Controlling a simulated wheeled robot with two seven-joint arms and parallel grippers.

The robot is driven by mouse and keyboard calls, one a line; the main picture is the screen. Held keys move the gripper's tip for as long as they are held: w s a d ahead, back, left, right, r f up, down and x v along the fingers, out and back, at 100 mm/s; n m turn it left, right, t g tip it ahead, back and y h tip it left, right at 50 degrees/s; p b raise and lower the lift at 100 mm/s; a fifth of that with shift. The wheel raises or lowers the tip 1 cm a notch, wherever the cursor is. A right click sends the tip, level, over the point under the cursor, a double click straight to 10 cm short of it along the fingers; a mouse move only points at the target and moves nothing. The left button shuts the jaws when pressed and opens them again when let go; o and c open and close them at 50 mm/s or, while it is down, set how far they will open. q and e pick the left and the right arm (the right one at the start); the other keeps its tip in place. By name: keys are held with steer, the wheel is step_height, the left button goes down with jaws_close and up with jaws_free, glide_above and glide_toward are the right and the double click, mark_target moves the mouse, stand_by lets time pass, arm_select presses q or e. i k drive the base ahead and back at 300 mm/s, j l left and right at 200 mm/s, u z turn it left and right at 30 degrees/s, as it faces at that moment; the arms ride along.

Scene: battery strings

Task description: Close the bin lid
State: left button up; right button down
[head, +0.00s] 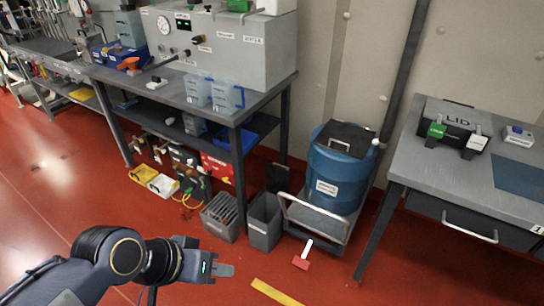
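A grey open-topped bin (265,222) stands on the red floor by the right front leg of the long bench. A dark upright panel (278,178) behind its rim looks like its raised lid; the hinge is too small to see. My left gripper (224,270) is over the floor at lower left, in front of the bin and apart from it, fingers pointing right. It holds nothing that I can see. Its fingers are seen side-on, so the gap between them is unclear. My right gripper is out of view.
A slotted grey box (220,218) stands left of the bin. A cart (333,228) carrying a blue drum (336,178) is close on the right, its handle near the bin. The floor in front is mostly clear.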

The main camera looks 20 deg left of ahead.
mark_target(277, 178)
steer(key=i+j+u, duration=0.15)
steer(key=u, duration=0.2)
steer(key=i+j+u, duration=0.1)
steer(key=u, duration=0.25)
steer(key=i+u, duration=0.5)
steer(key=i, duration=0.55)
steer(key=i+l+u, duration=0.1)
steer(key=i, duration=0.55)
